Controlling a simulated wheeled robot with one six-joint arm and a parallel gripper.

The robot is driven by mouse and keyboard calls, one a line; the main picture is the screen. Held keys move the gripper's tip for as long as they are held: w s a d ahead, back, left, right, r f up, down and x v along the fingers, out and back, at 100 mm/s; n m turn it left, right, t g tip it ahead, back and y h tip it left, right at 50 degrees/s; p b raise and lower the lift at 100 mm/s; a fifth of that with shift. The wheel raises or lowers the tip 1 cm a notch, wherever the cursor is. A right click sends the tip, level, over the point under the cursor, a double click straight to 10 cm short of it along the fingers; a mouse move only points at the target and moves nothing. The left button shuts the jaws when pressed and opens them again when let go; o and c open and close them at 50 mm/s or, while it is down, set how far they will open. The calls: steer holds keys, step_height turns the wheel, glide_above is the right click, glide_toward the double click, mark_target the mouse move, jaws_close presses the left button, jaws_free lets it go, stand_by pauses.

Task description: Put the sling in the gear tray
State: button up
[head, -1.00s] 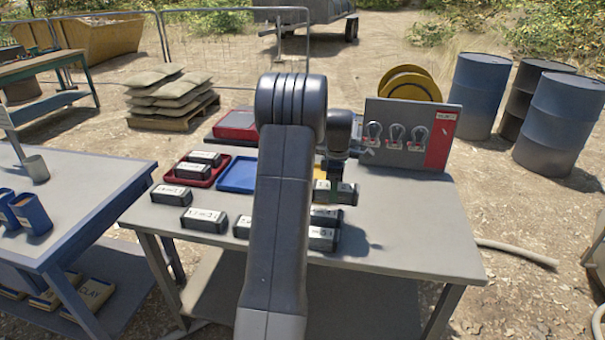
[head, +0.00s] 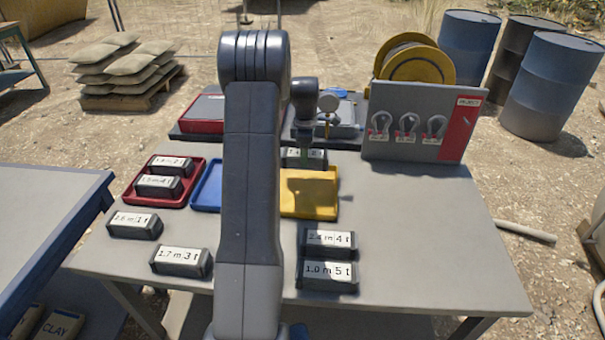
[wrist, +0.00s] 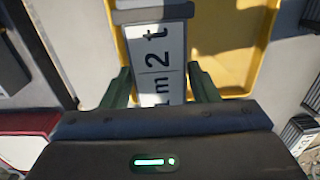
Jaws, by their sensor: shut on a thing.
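My gripper (wrist: 162,90) is shut on a dark block with a white label ending in "m 2 t", the held sling pack (wrist: 156,58). In the head view the held pack (head: 303,158) appears at the far edge of the yellow tray (head: 318,205), which is partly hidden by my arm; its height above the tray is unclear. In the wrist view the yellow tray (wrist: 265,50) lies beyond and right of the pack. A blue tray (head: 207,187) is beside it, and a red tray (head: 190,197) holds two labelled packs. No tray shows a readable name.
Several labelled packs stand loose on the table, including the 1.7 m 3 t (head: 181,262) and 1.0 m 5 t (head: 327,275) ones. A grey and red board (head: 420,140) with hanging shackles stands at the back right. The table's right front is clear.

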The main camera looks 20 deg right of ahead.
steer(key=shift+f+p, duration=0.3)
steer(key=shift+f, duration=3)
steer(key=shift+f, duration=0.25)
steer(key=o, duration=1.2)
steer(key=shift+r, duration=0.1)
step_height(320, 180, up, 12)
steer(key=shift+r+b, duration=0.15)
steer(key=shift+b, duration=0.3)
